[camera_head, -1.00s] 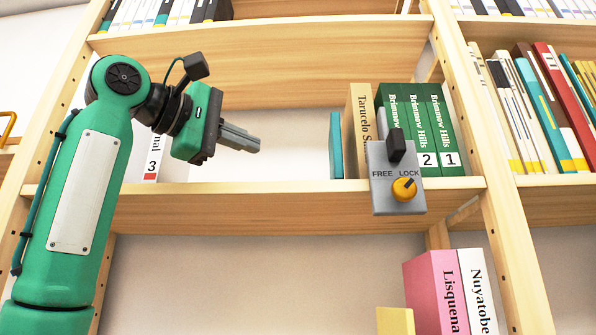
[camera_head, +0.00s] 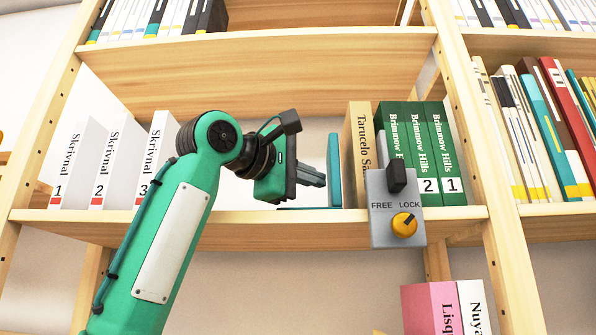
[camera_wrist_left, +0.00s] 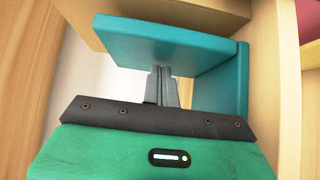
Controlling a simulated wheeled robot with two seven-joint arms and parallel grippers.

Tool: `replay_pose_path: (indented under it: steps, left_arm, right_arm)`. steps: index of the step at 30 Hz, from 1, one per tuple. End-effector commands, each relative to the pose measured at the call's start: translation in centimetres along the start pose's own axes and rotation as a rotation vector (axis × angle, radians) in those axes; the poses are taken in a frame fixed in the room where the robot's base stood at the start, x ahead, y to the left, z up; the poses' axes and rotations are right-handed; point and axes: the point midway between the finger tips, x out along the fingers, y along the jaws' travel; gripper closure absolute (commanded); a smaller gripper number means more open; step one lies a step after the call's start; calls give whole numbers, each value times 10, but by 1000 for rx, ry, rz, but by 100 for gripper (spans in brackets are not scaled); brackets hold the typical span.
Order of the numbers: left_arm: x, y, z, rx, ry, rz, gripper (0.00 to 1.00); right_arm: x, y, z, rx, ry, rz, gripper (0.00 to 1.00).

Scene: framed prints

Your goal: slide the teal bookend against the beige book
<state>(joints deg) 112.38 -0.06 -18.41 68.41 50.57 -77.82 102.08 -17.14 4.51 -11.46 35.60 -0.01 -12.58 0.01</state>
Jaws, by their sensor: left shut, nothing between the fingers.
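The teal bookend (camera_head: 334,170) stands upright on the middle shelf, with its flat foot (camera_head: 296,208) reaching left. The beige book (camera_head: 360,150) stands just right of it; I cannot tell whether they touch. My left gripper (camera_head: 321,179) is shut and empty, its fingertips close to the bookend's left face; contact is unclear. In the left wrist view, the shut fingers (camera_wrist_left: 162,85) are seen against the teal bookend (camera_wrist_left: 238,85), with part of it (camera_wrist_left: 165,42) beyond the fingertips. My right gripper is not in view.
A grey plate with FREE and LOCK marks (camera_head: 380,225) hangs at the shelf front, its yellow knob (camera_head: 404,225) turned towards LOCK. Green books (camera_head: 400,140) stand right of the beige book. White books (camera_head: 118,165) stand at the left. The shelf above (camera_head: 260,85) is partly empty.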

Motion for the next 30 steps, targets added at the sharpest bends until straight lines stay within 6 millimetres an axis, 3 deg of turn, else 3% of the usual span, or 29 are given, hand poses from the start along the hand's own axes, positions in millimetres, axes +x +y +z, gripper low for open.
replay_pose_path:
  steps: [9, 17, 30]
  left_arm:
    - [1, 0, 1, 0, -1, 0, 100]
    - [15, -1, 15, -1, -3, -2, 100]
    - [16, 1, 8, -3, -1, -2, 100]
  right_arm:
    - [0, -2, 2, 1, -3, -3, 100]
    - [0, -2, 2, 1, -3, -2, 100]
    - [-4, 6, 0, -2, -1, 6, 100]
